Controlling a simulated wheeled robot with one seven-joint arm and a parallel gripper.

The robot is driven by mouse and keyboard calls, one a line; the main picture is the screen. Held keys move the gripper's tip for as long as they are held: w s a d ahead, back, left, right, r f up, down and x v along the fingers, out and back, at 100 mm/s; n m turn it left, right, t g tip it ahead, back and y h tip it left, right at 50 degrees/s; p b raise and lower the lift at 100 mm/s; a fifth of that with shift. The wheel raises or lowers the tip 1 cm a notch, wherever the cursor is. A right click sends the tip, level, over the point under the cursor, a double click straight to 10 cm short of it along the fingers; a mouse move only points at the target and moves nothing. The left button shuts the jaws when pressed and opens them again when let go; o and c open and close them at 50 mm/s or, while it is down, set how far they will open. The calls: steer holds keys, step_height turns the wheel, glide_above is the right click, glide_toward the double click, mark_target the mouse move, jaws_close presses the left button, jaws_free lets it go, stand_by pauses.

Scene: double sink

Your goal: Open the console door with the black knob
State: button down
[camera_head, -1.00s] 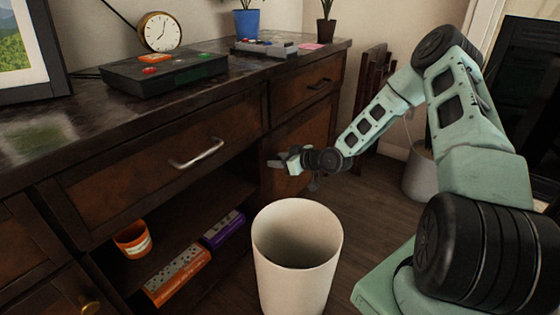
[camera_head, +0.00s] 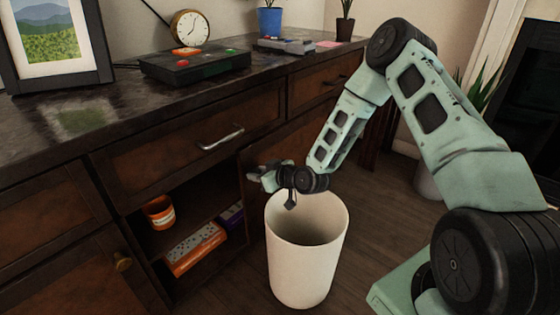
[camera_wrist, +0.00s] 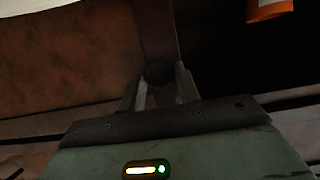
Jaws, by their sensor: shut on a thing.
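The console door (camera_head: 283,142) is a brown panel at the right of the open shelf bay, standing partly open. My arm and the white bin hide much of it. In the wrist view, the door (camera_wrist: 65,50) fills the left side, with a dark opening to its right. The black knob (camera_wrist: 158,72) is round and sits between my fingers near the door's edge strip. My gripper (camera_wrist: 160,88) is shut on it. In the head view, my gripper (camera_head: 262,175) is in front of the door, and the knob is hidden.
A white bin (camera_head: 300,270) stands on the floor just below my gripper. A drawer handle (camera_head: 221,140) juts out above.

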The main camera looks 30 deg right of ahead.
steer(key=s+a+p, duration=0.1)
steer(key=s+a, duration=0.3)
steer(key=a, duration=0.8)
steer(key=s+a+p, duration=0.2)
steer(key=s+a, duration=0.2)
steer(key=a, duration=0.7)
steer(key=shift+s+a, duration=0.35)
steer(key=shift+a, duration=0.05)
steer(key=c, duration=1)
jaws_free()
steer(key=shift+c, duration=0.2)
steer(key=p+v, duration=0.4)
steer(key=v, duration=1.3)
steer(key=shift+r, duration=0.15)
steer(key=shift+s+d, duration=0.1)
